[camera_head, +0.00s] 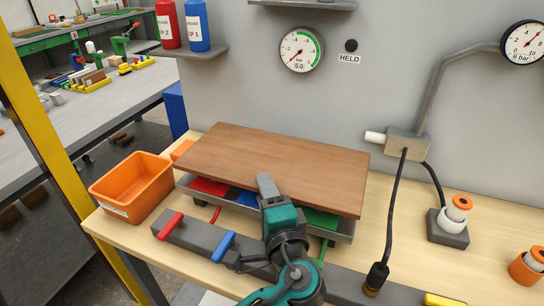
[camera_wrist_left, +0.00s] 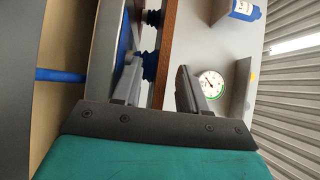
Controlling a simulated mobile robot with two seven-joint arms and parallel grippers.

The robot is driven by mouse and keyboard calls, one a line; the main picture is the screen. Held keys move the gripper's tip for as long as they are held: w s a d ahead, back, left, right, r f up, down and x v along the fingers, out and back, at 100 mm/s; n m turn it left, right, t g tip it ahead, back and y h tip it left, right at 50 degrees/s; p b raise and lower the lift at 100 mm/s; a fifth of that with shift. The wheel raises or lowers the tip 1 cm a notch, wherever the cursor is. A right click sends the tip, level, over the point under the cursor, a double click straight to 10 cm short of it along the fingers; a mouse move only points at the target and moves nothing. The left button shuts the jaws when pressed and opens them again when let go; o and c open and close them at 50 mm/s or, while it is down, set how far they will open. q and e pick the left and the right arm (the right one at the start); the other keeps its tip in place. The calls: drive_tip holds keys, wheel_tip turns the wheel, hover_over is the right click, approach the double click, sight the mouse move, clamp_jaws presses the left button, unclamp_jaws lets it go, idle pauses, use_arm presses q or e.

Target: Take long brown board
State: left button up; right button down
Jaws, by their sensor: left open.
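The long brown board (camera_head: 250,160) lies flat on a low grey fixture at the back of the wooden bench. My left gripper (camera_head: 266,186) is at the board's front edge, near its middle, with one finger showing above the board's top. In the left wrist view the board's brown edge (camera_wrist_left: 168,45) stands in the gap between the two open fingers (camera_wrist_left: 158,90). I cannot tell whether either finger touches it. Black bellows cups (camera_wrist_left: 151,64) show at the board's underside. My right gripper is not in view.
The grey fixture (camera_head: 345,231) holds red, blue and green pieces under the board. A grey bar with a red lever (camera_head: 170,226) and a blue lever (camera_head: 223,247) lies in front. An orange bin (camera_head: 130,187) stands left. A cabled box (camera_head: 407,144) is right, a gauge (camera_head: 300,50) behind.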

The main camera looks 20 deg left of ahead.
use_arm(q)
drive_tip(key=shift+s+d, duration=0.1)
drive_tip(key=shift+c, duration=0.2)
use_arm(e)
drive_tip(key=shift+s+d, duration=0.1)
use_arm(q)
clamp_jaws()
drive_tip(key=shift+r, duration=0.15)
drive_tip(key=shift+r, duration=0.1)
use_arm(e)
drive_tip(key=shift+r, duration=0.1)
